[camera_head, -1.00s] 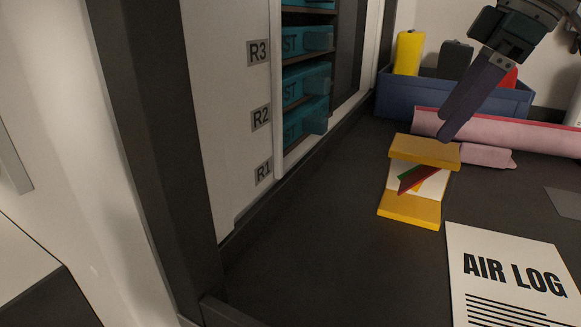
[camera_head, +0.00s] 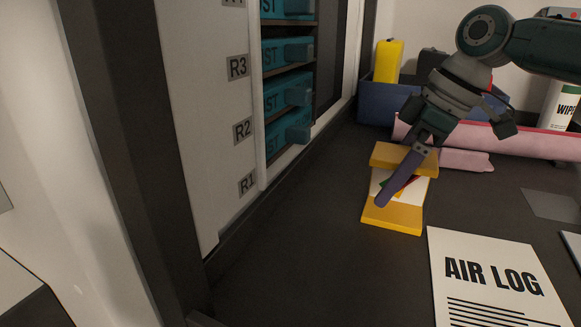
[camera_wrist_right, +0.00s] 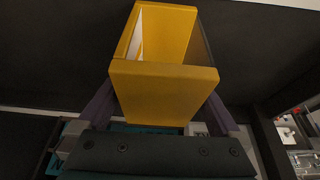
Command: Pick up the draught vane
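The draught vane (camera_head: 398,217) is a yellow frame with two end blocks, a white face, and a red and green pointer. It sits on the dark bench top. My right gripper (camera_head: 384,198) is over it, with a purple finger crossing in front of the white face. In the right wrist view the vane's yellow body (camera_wrist_right: 160,92) lies between the two purple fingers of my right gripper (camera_wrist_right: 160,105). They stand apart on either side of it; whether they touch it I cannot tell. My left gripper is not in view.
A blue bin (camera_head: 374,103) with a yellow item (camera_head: 388,62) stands behind. A pink roll (camera_head: 520,140) lies behind the vane. The AIR LOG sheet (camera_head: 495,285) lies in front right. A cabinet with teal cartridges (camera_head: 288,92) stands at left. A wipes container (camera_head: 562,105) is at back right.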

